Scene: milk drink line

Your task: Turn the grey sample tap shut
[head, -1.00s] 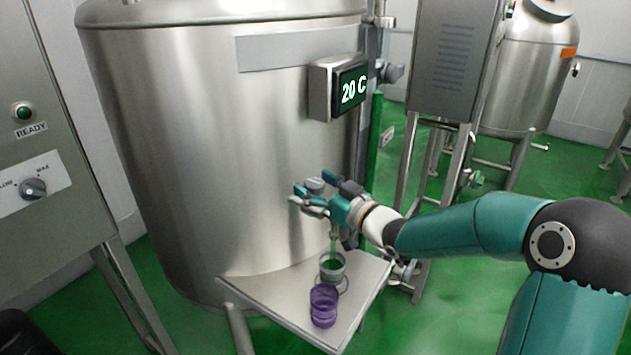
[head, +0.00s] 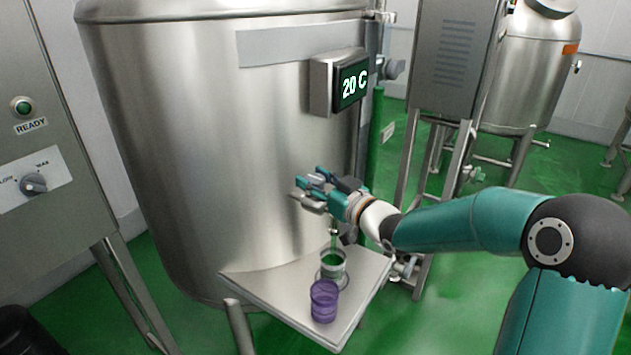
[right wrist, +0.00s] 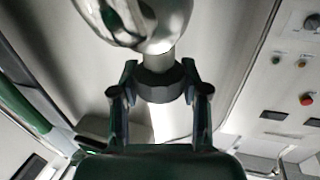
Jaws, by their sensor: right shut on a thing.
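My right gripper (head: 312,192) is at the front of the big steel tank, above a small steel shelf. In the right wrist view its two fingers (right wrist: 158,95) are shut on the dark grey knob of the sample tap (right wrist: 158,82), one on each side. In the head view the fingers hide most of the tap. Below it a clear cup (head: 333,266) stands on the shelf, with green showing in it and a thin green streak above it. My left gripper is not in view.
A purple cup (head: 324,302) stands on the shelf (head: 275,292), in front of the clear cup. A display reading 20 C (head: 352,84) sticks out of the tank (head: 210,150) above my gripper. A control panel (head: 40,130) stands at the left.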

